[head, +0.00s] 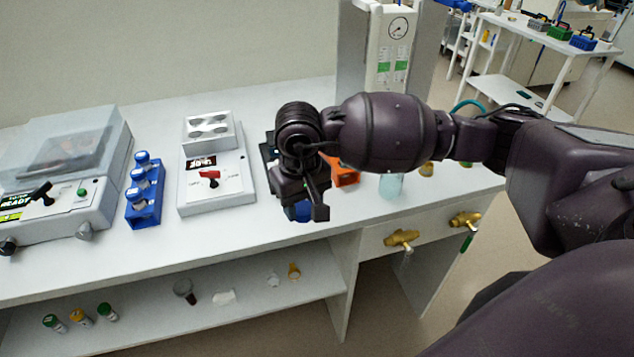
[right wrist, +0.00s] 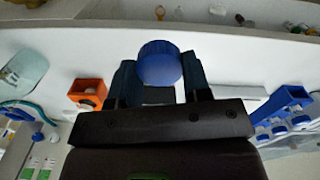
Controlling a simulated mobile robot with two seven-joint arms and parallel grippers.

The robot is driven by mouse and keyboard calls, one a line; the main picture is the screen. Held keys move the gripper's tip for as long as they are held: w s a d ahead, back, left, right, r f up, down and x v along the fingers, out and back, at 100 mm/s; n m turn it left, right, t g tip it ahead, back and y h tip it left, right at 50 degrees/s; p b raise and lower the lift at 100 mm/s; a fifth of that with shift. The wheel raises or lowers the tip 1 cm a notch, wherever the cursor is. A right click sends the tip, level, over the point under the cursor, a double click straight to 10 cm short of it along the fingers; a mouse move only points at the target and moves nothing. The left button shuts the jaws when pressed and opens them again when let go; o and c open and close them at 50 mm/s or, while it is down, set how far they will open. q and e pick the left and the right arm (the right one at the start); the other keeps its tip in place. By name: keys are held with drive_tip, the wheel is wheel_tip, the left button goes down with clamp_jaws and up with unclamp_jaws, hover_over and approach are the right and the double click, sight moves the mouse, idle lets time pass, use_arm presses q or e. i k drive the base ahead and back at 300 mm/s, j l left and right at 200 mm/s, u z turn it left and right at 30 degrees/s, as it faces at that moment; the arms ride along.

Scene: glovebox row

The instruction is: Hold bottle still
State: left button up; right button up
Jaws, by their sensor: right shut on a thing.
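A bottle with a round blue cap (right wrist: 160,63) stands between the two fingers of my right gripper (right wrist: 160,88) in the right wrist view. The fingers are shut on it, one on each side. In the head view my right gripper (head: 304,203) points down at the front edge of the white bench. Only a small blue part of the bottle (head: 298,212) shows there, below the fingers. The gripper hides most of its body, and I cannot tell whether it touches the bench. My left gripper is not in view.
An orange block (head: 346,173) and a pale glass vessel (head: 391,185) stand right of the gripper. A device with a red switch (head: 212,185) and a blue rack of capped bottles (head: 146,192) stand to its left. A lower shelf (head: 250,287) holds several small items.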

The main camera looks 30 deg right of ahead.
sight(390, 185)
drive_tip(key=z, duration=1.65)
drive_tip(key=k+j, duration=0.3)
drive_tip(key=j, duration=0.15)
